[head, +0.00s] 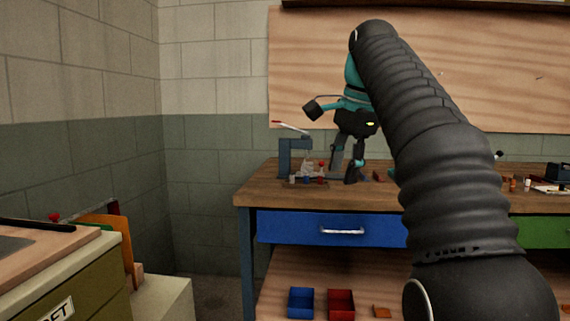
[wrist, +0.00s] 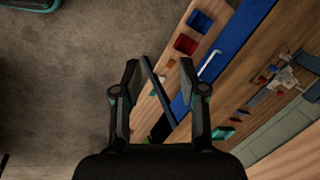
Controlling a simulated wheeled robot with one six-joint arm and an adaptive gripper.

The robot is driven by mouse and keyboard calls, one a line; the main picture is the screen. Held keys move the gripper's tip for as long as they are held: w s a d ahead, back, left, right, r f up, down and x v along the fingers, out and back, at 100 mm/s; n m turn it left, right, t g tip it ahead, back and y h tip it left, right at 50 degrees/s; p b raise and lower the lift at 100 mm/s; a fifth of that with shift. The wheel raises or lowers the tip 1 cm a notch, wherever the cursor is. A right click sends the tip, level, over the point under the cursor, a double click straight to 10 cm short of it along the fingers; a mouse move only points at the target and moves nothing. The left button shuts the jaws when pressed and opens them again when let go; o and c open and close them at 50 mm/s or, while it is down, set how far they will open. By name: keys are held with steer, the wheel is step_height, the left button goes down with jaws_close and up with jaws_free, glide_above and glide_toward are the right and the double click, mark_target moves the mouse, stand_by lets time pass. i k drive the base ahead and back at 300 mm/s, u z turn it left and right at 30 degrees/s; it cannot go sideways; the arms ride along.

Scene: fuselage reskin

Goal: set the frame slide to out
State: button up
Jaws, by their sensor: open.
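My gripper (head: 345,168) hangs fingers down near the front of the workbench in the head view. In the wrist view my gripper (wrist: 159,68) is open, with nothing between its fingers; a blue-grey bench leg and the floor show beyond them. A small fixture (head: 308,172) with grey, red and blue parts sits on the bench top, left of my gripper. It also shows at the right of the wrist view (wrist: 283,82), apart from the fingers. I cannot tell which part is the frame slide, or its setting.
A blue-grey stand (head: 285,160) with a red-tipped lever is beside the fixture. The wooden workbench (head: 262,190) has a shut blue drawer (head: 290,228). Blue (head: 301,303) and red (head: 341,303) bins sit on the shelf below. An olive cabinet (head: 95,280) stands at left.

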mark_target(309, 171)
steer(key=u, duration=0.55)
steer(key=i, duration=1.1)
steer(key=z, duration=0.4)
steer(key=i, duration=1.2)
steer(key=z, duration=0.9)
